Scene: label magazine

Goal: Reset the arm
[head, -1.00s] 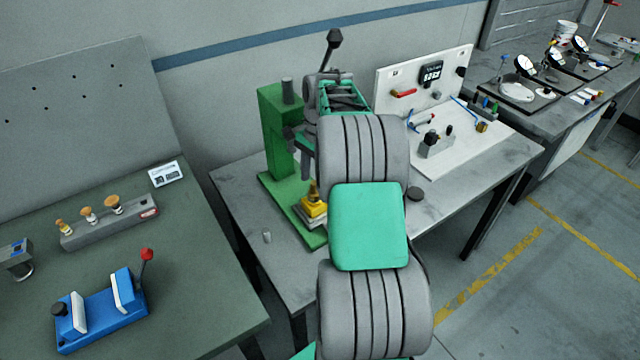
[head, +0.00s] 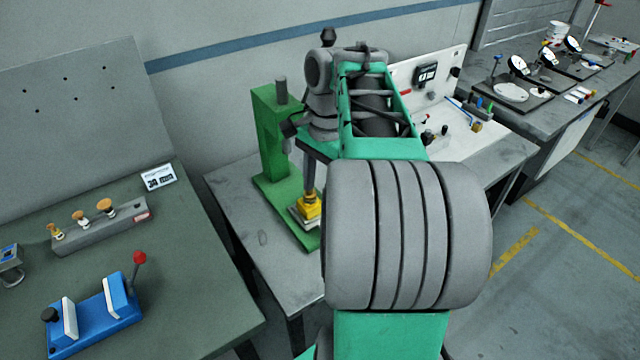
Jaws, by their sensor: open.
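My arm, grey and green, rises through the middle of the head view and reaches over the grey workbench (head: 238,190). My gripper is not visible; the arm's own links may hide it. A green press (head: 272,140) stands on this bench, just left of the arm. A yellow piece (head: 309,207) sits at the press's base, under its grey ram. The black knob (head: 328,36) of a lever shows above the arm; the rest of the lever is mostly hidden.
On the left bench (head: 190,300) are a blue vise (head: 92,320) with a red-knobbed lever, a grey block (head: 85,232) holding stamps, and a small sign (head: 158,177). A white panel (head: 450,75) stands behind the arm. Dial gauges (head: 518,66) stand far right. Floor at right is clear.

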